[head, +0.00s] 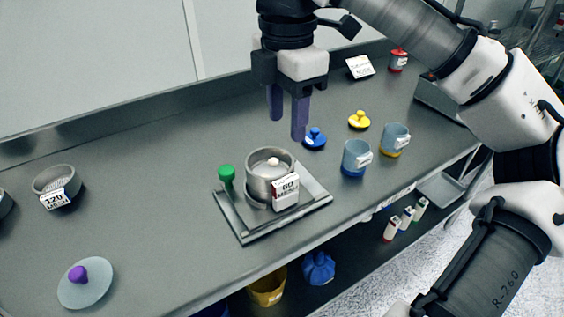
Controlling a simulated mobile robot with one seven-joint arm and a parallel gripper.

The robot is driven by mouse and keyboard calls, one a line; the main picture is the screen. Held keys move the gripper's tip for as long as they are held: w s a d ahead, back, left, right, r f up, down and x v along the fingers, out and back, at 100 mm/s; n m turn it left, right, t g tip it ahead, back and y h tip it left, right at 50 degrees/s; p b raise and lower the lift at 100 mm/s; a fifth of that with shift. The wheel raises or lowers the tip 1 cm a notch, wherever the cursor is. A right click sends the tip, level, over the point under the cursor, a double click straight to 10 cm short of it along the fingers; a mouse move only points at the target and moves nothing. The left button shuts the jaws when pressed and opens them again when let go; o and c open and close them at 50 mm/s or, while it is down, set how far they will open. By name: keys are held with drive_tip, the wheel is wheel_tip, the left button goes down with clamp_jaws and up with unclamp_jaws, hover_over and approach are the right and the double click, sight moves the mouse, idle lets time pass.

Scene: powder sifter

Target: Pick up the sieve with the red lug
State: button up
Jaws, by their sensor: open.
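One sieve, labelled 120 (54,180), is a grey ring with a mesh, standing at the left of the counter. A metal sieve or cup labelled 60 (258,187) stands on a square metal plate in the middle, with a pale knob showing at its top. Part of another grey round item (3,203) is cut off at the left edge. I cannot make out a red lug on any of them. My gripper (287,128) is open and empty, fingers pointing down, above the counter and behind the 60 piece in the picture.
A green knobbed piece (226,175) is beside the plate (236,228). Blue (315,139) and yellow (359,120) knobbed lids and two cups (356,158) (395,139) are right. A purple-knobbed disc (84,284) lies front left. A red-and-white container (398,60) stands back right.

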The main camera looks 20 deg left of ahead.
hover_over(284, 178)
wheel_tip(284, 178, down, 7)
drive_tip(key=shift+d+f, duration=0.1)
drive_tip(key=shift+d, duration=0.05)
drive_tip(key=shift+f, duration=3.1)
drive_tip(key=shift+c, duration=0.4)
clamp_jaws()
